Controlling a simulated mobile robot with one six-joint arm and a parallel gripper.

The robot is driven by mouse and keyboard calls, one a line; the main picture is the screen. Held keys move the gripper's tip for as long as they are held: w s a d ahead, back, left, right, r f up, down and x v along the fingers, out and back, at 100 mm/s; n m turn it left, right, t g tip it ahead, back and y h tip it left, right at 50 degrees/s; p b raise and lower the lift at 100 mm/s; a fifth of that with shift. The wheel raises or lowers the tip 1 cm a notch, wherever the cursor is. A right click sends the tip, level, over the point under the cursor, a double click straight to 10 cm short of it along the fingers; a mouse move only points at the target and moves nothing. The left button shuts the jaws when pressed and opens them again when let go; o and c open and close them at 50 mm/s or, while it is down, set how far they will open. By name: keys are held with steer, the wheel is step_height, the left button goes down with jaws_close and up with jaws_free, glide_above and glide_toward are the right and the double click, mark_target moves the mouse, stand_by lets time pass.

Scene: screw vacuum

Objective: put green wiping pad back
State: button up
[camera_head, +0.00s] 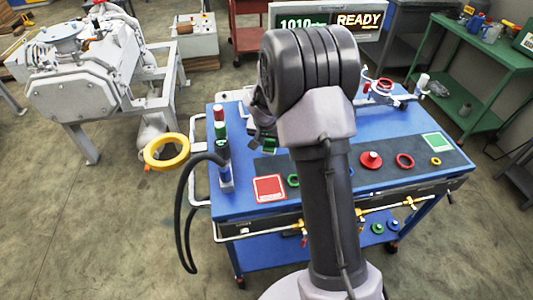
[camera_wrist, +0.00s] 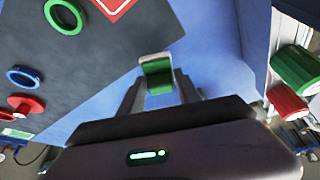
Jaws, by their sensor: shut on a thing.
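The green wiping pad (camera_wrist: 157,78), a small green piece with a pale edge, is between the two fingertips of my gripper (camera_wrist: 160,90) in the wrist view. The gripper is shut on it and holds it above the blue table top (camera_wrist: 205,48). In the head view the pad (camera_head: 270,147) shows only in part beside my arm, and my wrist hides most of the gripper. A red square with a pale border (camera_head: 269,188) lies on the dark mat at the left. A green square with a pale border (camera_head: 438,142) lies at the mat's right end.
A post with red and green sections (camera_head: 220,130) stands at the table's left edge, near a yellow ring (camera_head: 167,152) and black hose. Rings and a red knobbed disc (camera_head: 371,160) lie on the dark mat (camera_head: 333,163). A grey pump (camera_head: 75,75) stands at left.

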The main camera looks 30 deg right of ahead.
mark_target(267, 147)
steer(key=shift+w+a+f, duration=0.15)
steer(key=shift+a, duration=0.3)
steer(key=shift+f+b, duration=1.15)
steer(key=shift+f, duration=0.65)
steer(key=o, duration=1.3)
steer(key=shift+r, duration=0.1)
